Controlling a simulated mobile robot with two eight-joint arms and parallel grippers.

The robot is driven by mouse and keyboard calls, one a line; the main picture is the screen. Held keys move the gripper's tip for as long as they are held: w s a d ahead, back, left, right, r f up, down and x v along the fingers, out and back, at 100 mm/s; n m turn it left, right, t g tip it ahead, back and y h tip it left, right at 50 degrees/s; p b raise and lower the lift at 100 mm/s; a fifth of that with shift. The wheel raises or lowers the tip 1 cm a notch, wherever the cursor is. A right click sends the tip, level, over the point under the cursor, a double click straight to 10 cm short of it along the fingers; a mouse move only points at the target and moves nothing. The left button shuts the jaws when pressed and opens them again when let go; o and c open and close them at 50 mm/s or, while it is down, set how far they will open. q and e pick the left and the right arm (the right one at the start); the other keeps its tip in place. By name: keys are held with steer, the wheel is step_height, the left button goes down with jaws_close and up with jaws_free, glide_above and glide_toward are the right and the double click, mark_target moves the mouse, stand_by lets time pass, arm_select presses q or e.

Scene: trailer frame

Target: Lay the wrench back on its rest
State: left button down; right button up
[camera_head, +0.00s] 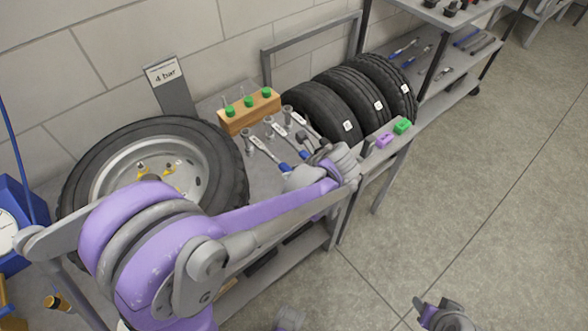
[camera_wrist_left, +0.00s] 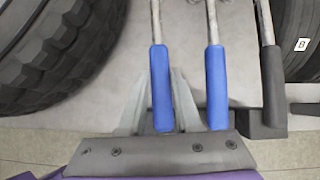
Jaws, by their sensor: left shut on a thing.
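The blue-handled wrench (camera_head: 264,152) lies along the side table near the big wheel, its blue grip reaching toward my left gripper (camera_head: 298,168). In the left wrist view, the fingers of my left gripper (camera_wrist_left: 164,95) are shut on either side of its blue handle (camera_wrist_left: 161,82). The wrench's head is out of the wrist view. Whether it touches its rest or hangs just above it, I cannot tell. What is probably my right gripper (camera_head: 441,314) shows at the bottom of the head view, over the floor; its jaws are unclear.
A second blue-handled tool (camera_wrist_left: 216,85) and a black-handled tool (camera_wrist_left: 272,80) lie close to the right of the held handle. A wooden block (camera_head: 250,111) with green-topped pieces stands behind. The wheel (camera_head: 225,150) is left; upright tyres (camera_head: 320,110) are right.

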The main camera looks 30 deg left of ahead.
arm_select(q)
steer(key=shift+a, duration=0.15)
steer(key=c, duration=0.5)
jaws_free()
steer(key=p+v, duration=0.1)
steer(key=v, duration=1)
steer(key=s+n+t+h+p, duration=0.1)
steer(key=s+n+h+p, duration=0.1)
steer(key=s+n, duration=0.2)
steer(key=s+n+t+h+p, duration=0.1)
steer(key=s+n, duration=0.4)
steer(key=n, duration=0.5)
steer(key=s+r+n+t+h+p, duration=0.1)
steer(key=s+n+h+p, duration=0.2)
steer(key=n, duration=0.4)
steer(key=shift+s+n+h, duration=0.4)
steer(key=shift+s+h, duration=0.2)
steer(key=shift+s, duration=0.35)
